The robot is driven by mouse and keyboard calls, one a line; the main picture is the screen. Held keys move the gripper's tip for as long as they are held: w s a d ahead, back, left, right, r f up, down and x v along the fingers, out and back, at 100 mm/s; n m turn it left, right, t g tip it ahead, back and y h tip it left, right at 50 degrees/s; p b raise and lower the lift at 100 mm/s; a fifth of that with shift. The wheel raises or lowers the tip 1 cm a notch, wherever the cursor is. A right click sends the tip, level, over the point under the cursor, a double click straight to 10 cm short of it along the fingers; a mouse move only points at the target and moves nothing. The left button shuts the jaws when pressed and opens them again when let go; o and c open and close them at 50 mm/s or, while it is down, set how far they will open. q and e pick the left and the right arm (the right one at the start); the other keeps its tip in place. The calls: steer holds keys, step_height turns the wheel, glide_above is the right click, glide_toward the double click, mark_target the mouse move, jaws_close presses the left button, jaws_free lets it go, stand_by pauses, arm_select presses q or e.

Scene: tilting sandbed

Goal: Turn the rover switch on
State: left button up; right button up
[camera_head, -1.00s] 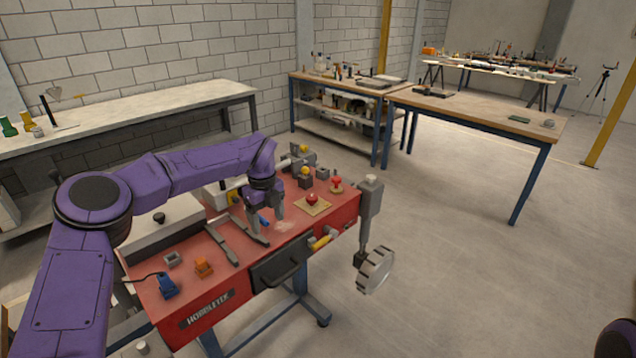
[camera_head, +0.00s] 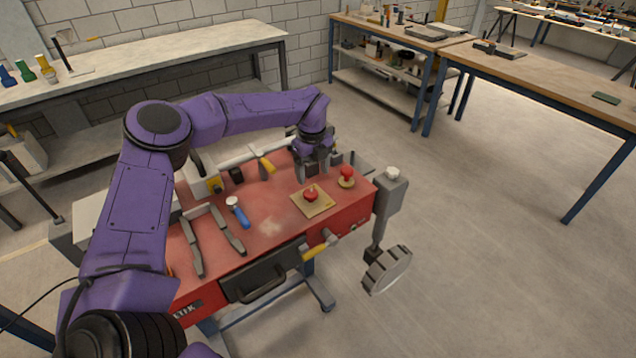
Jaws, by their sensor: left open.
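A red cart top (camera_head: 270,238) stands in front of me. On it, a red button (camera_head: 311,195) sits on a square tan plate (camera_head: 299,207), and a red knob (camera_head: 346,173) stands on a round tan base to its right. I cannot tell which of these, if either, is the rover switch. My left gripper (camera_head: 319,174) is open and points down over the back of the cart, just behind the red button and left of the knob. It appears apart from both. The arm and gripper hide part of the cart's back edge. My right gripper is out of view.
A blue-handled tool (camera_head: 239,214) and grey bars (camera_head: 192,244) lie on the cart's left half. A grey post with a toothed wheel (camera_head: 388,270) stands at its right end. A drawer handle (camera_head: 262,284) sticks out in front. Floor to the right is clear.

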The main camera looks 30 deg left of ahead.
mark_target(311, 193)
arm_select(q)
steer(key=f, duration=0.1)
steer(key=s+f, duration=0.1)
steer(key=f+p, duration=0.1)
steer(key=shift+s+a, duration=0.3)
steer(key=shift+s, duration=0.05)
steer(key=f, duration=0.1)
steer(key=w+f, duration=0.1)
steer(key=f, duration=0.1)
steer(key=f+p, duration=0.1)
steer(key=shift+w+f, duration=0.3)
steer(key=shift+s+d+r, duration=0.1)
steer(key=shift+s+r, duration=0.15)
steer(key=shift+s, duration=0.05)
steer(key=c, duration=1)
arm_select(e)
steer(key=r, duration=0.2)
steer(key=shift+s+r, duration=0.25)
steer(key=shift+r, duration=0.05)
